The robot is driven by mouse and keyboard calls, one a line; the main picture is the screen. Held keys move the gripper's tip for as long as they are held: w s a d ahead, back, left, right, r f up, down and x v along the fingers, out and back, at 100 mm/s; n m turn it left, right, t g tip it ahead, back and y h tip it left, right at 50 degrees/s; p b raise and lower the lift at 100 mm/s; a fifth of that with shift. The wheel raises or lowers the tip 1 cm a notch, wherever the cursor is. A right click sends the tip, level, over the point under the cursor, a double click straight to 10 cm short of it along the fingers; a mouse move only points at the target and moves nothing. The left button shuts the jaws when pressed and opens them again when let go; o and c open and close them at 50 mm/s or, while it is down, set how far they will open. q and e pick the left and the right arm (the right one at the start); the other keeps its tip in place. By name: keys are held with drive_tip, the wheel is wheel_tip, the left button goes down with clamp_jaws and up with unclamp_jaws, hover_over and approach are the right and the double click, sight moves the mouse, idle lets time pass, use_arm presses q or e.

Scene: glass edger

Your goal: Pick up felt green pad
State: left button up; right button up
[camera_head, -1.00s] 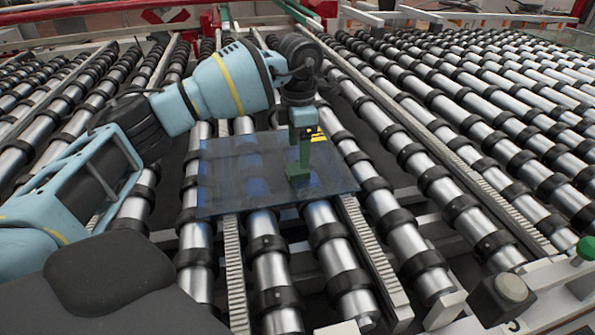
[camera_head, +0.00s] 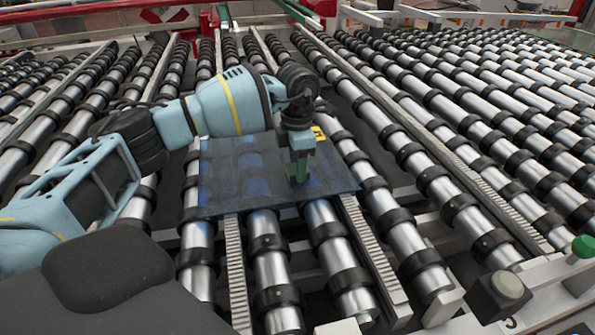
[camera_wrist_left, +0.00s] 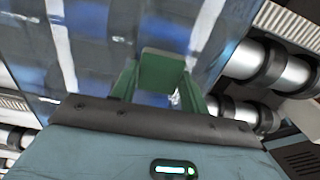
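The green felt pad (camera_head: 297,181) is a small block at the glass sheet (camera_head: 228,185), right of the sheet's middle. My left gripper (camera_head: 299,171) points down at the pad, its green fingers low over the glass. In the left wrist view the pad (camera_wrist_left: 162,72) fills the space between the two fingertips (camera_wrist_left: 163,84), one on each side. The fingers are apart; whether they press on the pad or only flank it cannot be told. The pad's underside is hidden. My right gripper is not in view.
The glass lies on a conveyor of metal rollers (camera_head: 335,265) with black rings, between toothed belts (camera_head: 368,245). A green-topped knob (camera_head: 585,247) and a dark box (camera_head: 499,296) stand at the lower right. The rollers right of the glass are bare.

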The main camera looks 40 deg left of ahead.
use_arm(q)
drive_tip(key=c, duration=0.3)
drive_tip(key=shift+r, duration=0.8)
drive_tip(key=shift+d+r, duration=0.2)
drive_tip(key=shift+r, duration=0.8)
drive_tip(key=s+d, duration=0.1)
drive_tip(key=d, duration=0.4)
drive_tip(key=s+d+r, duration=0.1)
drive_tip(key=s+d, duration=0.1)
drive_tip(key=d, duration=0.2)
drive_tip(key=s+d+b, duration=0.1)
drive_tip(key=s+d, duration=0.1)
drive_tip(key=d, duration=0.3)
drive_tip(key=shift+s+d+r, duration=0.15)
drive_tip(key=shift+d+r, duration=0.1)
drive_tip(key=shift+d, duration=0.1)
